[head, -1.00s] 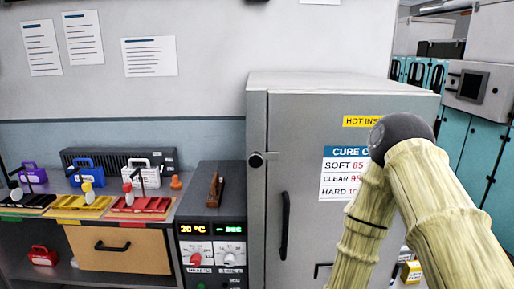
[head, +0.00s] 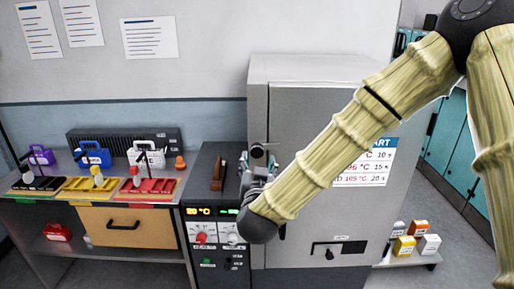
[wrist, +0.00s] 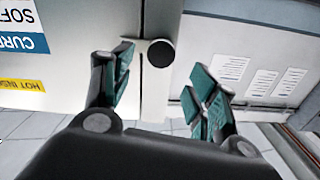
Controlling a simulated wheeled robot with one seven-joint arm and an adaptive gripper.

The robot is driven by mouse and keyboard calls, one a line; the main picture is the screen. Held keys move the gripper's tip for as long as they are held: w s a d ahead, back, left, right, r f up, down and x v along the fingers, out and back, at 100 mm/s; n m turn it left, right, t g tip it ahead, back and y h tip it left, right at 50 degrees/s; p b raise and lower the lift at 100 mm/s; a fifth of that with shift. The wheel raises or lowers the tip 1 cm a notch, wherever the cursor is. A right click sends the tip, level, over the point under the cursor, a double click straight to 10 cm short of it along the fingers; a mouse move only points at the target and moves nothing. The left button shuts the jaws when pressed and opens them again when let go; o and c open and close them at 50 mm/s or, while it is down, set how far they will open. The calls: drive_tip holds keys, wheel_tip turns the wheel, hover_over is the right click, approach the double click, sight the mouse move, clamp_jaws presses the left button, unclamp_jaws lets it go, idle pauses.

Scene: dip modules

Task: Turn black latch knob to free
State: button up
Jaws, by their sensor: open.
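The black latch knob (wrist: 161,53) is round and sits on a short light bar across the seam at the edge of the grey cabinet door (wrist: 90,28). In the wrist view it lies between and just beyond the two green-padded fingers of my gripper (wrist: 162,65). The fingers are wide apart, and neither visibly touches the knob. In the head view my gripper (head: 259,160) is at the left edge of the cabinet door (head: 310,115). There, my gripper and arm cover the latch, so the knob cannot be made out clearly.
The oven control box (head: 212,215) stands left of the cabinet. A bench with coloured trays (head: 92,188) and padlock-like cases is further left. A black lower handle (head: 340,248) is low on the cabinet. Small boxes (head: 403,246) stand on a low shelf at right.

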sight(257, 152)
drive_tip(key=w+p, duration=0.3)
drive_tip(key=w, duration=0.5)
drive_tip(key=shift+w, duration=0.15)
clamp_jaws()
